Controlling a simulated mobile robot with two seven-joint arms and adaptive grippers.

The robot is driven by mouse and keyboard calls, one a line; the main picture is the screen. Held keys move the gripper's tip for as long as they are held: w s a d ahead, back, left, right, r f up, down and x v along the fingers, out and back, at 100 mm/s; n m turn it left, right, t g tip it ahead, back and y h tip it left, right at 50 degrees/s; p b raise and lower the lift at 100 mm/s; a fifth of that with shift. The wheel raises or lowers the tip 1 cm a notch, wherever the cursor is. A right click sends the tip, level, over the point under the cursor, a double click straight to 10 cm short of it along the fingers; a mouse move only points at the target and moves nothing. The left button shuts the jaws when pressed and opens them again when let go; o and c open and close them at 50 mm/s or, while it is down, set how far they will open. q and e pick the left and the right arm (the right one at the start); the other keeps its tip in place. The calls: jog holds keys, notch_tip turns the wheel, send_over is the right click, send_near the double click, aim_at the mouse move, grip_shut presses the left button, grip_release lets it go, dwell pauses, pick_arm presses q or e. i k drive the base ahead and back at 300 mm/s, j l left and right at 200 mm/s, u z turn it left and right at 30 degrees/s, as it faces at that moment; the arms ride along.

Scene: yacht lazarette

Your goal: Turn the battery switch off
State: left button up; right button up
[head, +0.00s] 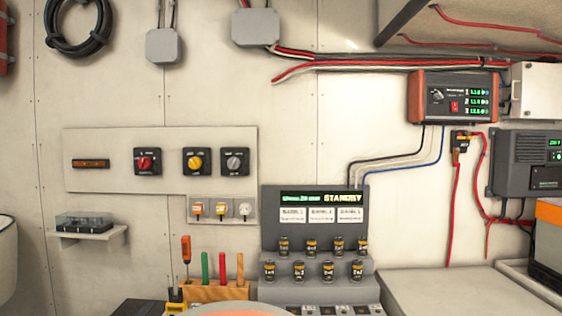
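A pale panel (90,150) on the wall at left of centre carries three square black rotary switches in a row. The left switch has a red knob (146,161), the middle one a yellow knob (194,161) and the right one a grey knob (235,161). Their labels are too small to read, so I cannot tell which is the battery switch or what position each is in. Neither of my grippers is in view.
Below the panel are a small plate with yellow and white parts (222,209) and a wooden block (215,292) holding upright tools. A grey stand (320,265) with a "STANDBY" display and several small cylinders stands to the right. The wall before the switches looks unobstructed.

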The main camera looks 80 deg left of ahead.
aim_at(144, 163)
jog(key=u, duration=3.45)
